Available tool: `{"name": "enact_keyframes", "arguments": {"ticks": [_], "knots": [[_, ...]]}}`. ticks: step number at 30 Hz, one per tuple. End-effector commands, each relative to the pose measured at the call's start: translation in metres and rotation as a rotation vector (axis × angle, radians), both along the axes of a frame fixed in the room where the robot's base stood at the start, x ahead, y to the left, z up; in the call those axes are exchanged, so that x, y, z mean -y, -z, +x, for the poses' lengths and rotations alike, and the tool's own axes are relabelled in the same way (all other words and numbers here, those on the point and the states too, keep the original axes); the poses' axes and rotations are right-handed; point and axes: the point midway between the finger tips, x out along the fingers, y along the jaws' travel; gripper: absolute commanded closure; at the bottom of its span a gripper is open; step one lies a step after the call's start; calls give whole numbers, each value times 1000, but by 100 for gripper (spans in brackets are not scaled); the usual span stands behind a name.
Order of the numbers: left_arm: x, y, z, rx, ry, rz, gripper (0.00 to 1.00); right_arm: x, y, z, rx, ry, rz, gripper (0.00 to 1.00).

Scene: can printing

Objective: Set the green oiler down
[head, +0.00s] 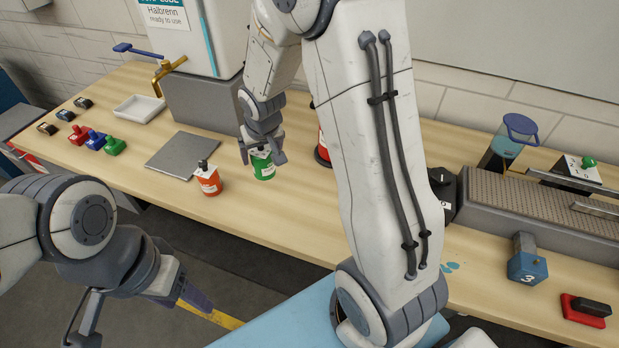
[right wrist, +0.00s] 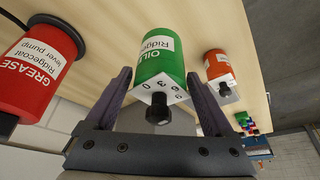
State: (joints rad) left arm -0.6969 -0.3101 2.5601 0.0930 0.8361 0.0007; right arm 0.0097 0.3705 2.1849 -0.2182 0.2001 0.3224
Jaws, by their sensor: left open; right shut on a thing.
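The green oiler (head: 263,166) is upright at the front part of the wooden bench, just right of an orange can (head: 208,180). My left gripper (head: 140,316) is open and empty, low at the left, in front of the bench and clear of the oiler.
A grey plate (head: 182,155) lies left of the orange can. A red grease can (right wrist: 38,75) stands near the oiler, mostly hidden by my right arm in the head view. Red, blue and green stamps (head: 113,146) and a white tray (head: 139,108) are further left.

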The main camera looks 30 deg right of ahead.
Motion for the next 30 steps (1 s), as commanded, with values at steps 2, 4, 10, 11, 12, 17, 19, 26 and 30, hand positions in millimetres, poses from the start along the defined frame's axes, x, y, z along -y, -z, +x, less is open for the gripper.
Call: {"name": "enact_keyframes", "arguments": {"ticks": [2, 4, 10, 11, 12, 17, 19, 26, 30], "knots": [[0, 4, 0, 0, 0, 0, 40, 3, 10, 0, -2, -3, -1, 90], [0, 8, 0, 0, 0, 0, 40, 4, 24, 0, -4, -5, -1, 90], [0, 28, 0, 0, 1, 0, 40, 3, 59, 1, 0, -5, -1, 90], [0, 30, 0, 0, 1, 0, 40, 3, 61, 1, 1, -5, -1, 90], [0, 31, 0, 0, 1, 0, 40, 3, 63, 1, 1, -4, -1, 90], [0, 48, 0, 0, 1, 0, 40, 3, 85, 1, 0, -5, 0, 90], [0, 55, 0, 0, 1, 0, 40, 3, 93, 1, 0, -6, 0, 90], [0, 59, 0, 0, 1, 0, 40, 3, 99, 1, 1, -4, 0, 90], [0, 59, 0, 0, 1, 0, 40, 3, 98, 1, 1, -4, -1, 90]]}}
